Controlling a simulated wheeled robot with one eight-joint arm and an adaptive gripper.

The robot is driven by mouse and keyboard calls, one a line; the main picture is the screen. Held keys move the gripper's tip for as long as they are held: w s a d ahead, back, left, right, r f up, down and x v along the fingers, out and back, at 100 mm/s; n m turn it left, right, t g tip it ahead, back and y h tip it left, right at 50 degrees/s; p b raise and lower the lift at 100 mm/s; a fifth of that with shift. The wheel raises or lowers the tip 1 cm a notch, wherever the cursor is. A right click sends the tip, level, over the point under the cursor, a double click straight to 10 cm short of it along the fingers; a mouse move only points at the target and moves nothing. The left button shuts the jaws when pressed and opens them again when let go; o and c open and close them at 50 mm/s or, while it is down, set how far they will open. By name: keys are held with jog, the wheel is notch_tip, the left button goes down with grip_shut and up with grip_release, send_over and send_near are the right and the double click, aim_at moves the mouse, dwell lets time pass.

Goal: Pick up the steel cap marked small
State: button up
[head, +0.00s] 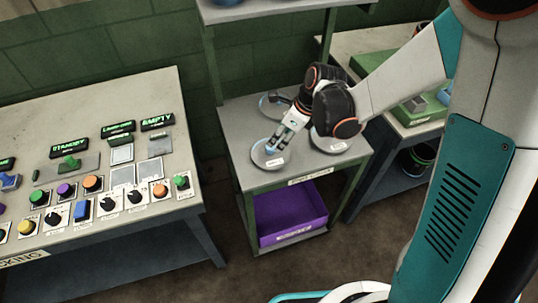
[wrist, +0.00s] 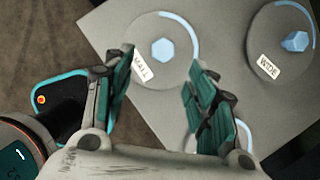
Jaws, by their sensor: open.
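The steel cap marked small (head: 261,158) is a round grey disc lying flat at the front left of a small grey-topped stand. In the wrist view the cap (wrist: 150,75) has a pale blue hexagonal knob (wrist: 162,50) and a white label reading "MALL", its first letter hidden behind a finger. My gripper (head: 273,143) is open and points down over this cap. In the wrist view its fingertips (wrist: 162,58) stand apart on either side of the knob. Nothing is between the fingers except the view of the cap. I cannot tell the exact height gap.
A cap marked wide (wrist: 283,28) lies to the right on the same stand (head: 238,122). A purple bin (head: 290,212) is on the lower shelf. A control-panel table (head: 100,150) stands left.

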aim_at(271, 151)
jog(key=b+x, duration=0.1)
jog(key=x, duration=0.1)
jog(key=b+x, duration=0.1)
jog(key=x, duration=0.2)
jog(key=b+x, duration=0.1)
jog(key=x, duration=0.1)
jog(key=shift+w+a+f, duration=0.15)
jog(key=shift+w+a, duration=0.05)
jog(key=shift+w, duration=0.15)
grip_shut()
